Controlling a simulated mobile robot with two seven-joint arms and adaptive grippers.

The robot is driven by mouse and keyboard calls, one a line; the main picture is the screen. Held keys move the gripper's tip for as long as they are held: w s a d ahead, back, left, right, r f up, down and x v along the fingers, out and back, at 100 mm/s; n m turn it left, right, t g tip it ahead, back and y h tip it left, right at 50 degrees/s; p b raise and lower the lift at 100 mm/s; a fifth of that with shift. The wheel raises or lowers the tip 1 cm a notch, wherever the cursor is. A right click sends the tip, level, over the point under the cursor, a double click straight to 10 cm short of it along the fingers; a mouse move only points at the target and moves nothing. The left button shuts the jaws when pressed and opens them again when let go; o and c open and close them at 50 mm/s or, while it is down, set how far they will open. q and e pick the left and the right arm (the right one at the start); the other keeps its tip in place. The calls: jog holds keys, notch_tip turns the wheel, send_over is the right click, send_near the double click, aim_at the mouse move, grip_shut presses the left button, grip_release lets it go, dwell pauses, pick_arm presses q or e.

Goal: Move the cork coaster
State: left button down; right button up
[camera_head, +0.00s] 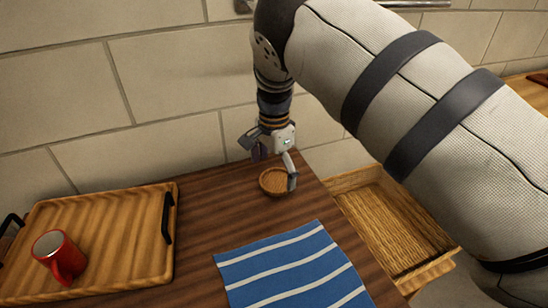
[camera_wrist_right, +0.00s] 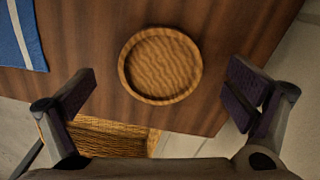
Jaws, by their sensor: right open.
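The cork coaster (camera_head: 273,183) is a round, light-brown disc with a raised rim, lying flat on the dark wooden table near its right edge. In the right wrist view the coaster (camera_wrist_right: 160,66) lies between and beyond the two spread fingers. My right gripper (camera_head: 272,167) is open and empty, pointing down just over the coaster. One finger overlaps the coaster's right rim in the head view; I cannot tell whether it touches. The wrist view shows both fingers (camera_wrist_right: 158,97) clear of the rim on either side. My left gripper is not in view.
A blue striped cloth (camera_head: 290,268) lies in front of the coaster. A wooden tray (camera_head: 110,220) with dark handles stands at the left, with a red mug (camera_head: 60,256) on it. An open wicker-like basket (camera_head: 395,225) sits below the table's right edge. A tiled wall (camera_head: 110,90) is behind.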

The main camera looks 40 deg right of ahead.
aim_at(273, 182)
jog(key=shift+f, duration=1.2)
jog(key=shift+s+r, duration=0.1)
jog(key=c, duration=2.2)
grip_shut()
jog(key=shift+a, duration=0.1)
